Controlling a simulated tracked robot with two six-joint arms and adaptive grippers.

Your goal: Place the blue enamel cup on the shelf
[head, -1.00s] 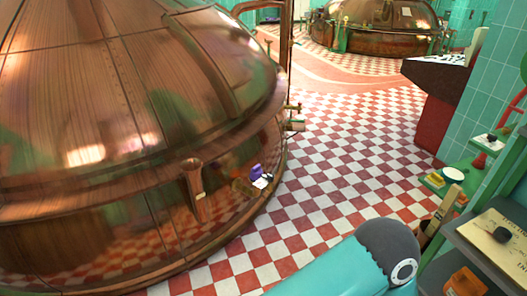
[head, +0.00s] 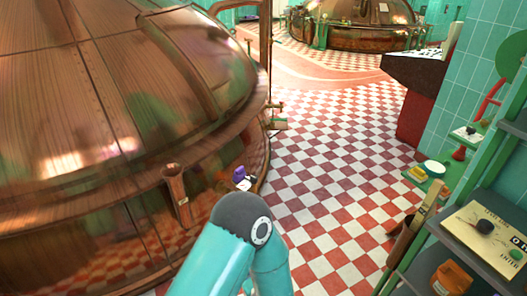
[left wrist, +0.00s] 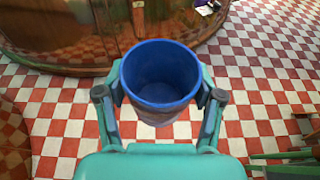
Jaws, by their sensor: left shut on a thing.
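The blue enamel cup (left wrist: 160,85) is in the left wrist view, upright with its open mouth towards the camera; it looks empty inside. My left gripper (left wrist: 160,100) is shut on it, one finger on each side. The cup is held above the red and white checkered floor. In the head view only my teal arm with its dark grey joint shows at the bottom; gripper and cup are hidden there. A grey shelf (head: 449,249) stands at the right edge of the head view. My right gripper is not in view.
A cream sign board (head: 490,240) with a dark knob lies on the grey shelf. An orange object (head: 452,280) sits below. A small green ledge (head: 432,187) on the tiled wall holds small items. A large copper kettle (head: 90,130) fills the left. The checkered floor between is clear.

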